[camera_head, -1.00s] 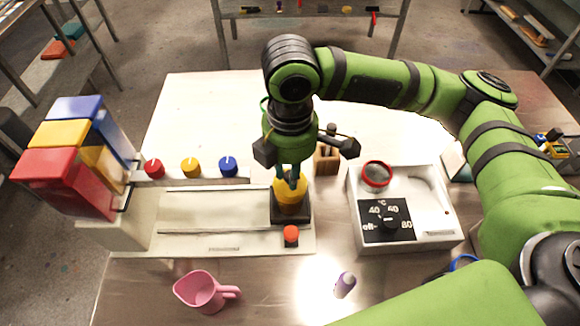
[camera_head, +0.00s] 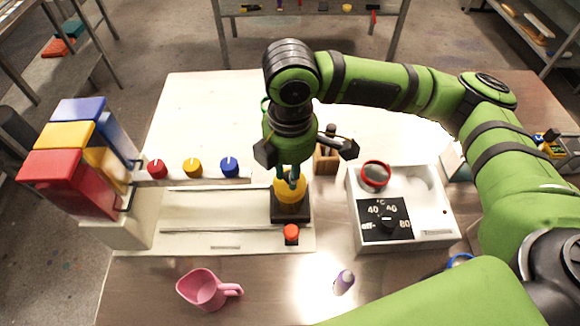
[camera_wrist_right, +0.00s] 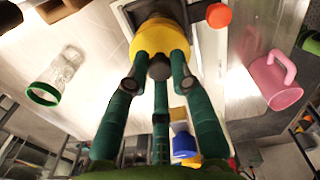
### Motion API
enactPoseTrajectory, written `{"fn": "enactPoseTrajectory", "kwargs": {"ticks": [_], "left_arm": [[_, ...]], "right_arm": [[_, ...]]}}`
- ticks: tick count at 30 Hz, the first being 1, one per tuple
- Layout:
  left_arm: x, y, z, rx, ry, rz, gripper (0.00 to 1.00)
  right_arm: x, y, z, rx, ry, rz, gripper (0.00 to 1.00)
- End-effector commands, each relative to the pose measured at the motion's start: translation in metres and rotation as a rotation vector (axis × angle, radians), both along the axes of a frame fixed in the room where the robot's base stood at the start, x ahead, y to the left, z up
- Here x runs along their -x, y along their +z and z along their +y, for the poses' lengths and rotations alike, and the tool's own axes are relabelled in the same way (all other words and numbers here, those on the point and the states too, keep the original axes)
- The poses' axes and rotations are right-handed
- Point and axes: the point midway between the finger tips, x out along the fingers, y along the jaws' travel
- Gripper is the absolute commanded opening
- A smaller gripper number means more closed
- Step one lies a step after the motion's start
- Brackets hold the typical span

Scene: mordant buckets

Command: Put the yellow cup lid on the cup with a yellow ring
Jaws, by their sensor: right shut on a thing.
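The yellow cup lid (camera_head: 290,190) is at the top of the black stand at the right end of the pale machine. It also shows in the wrist view (camera_wrist_right: 160,38), between the fingertips. My right gripper (camera_head: 290,177) points down and is shut on the lid's dark knob. The lid appears to sit over a cup (camera_head: 291,208) on the stand. The cup is mostly hidden, so its ring and the exact fit cannot be made out. My left gripper is not in view.
A red button (camera_head: 291,232) is just in front of the stand. A white heater box (camera_head: 437,233) with a red-ringed opening stands to the right. A pink jug (camera_head: 203,290) and a purple-white bottle (camera_head: 344,282) are in front. A green-rimmed glass (camera_wrist_right: 55,78) shows in the wrist view.

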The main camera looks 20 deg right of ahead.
Motion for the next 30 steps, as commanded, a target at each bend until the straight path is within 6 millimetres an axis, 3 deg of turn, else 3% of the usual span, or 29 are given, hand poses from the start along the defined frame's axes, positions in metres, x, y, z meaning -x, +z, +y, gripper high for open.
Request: {"fn": "enactPoseTrajectory", "kwargs": {"ticks": [30], "left_arm": [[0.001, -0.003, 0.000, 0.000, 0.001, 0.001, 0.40]], "right_arm": [[0.000, -0.011, 0.000, 0.000, 0.000, 0.001, 0.00]]}}
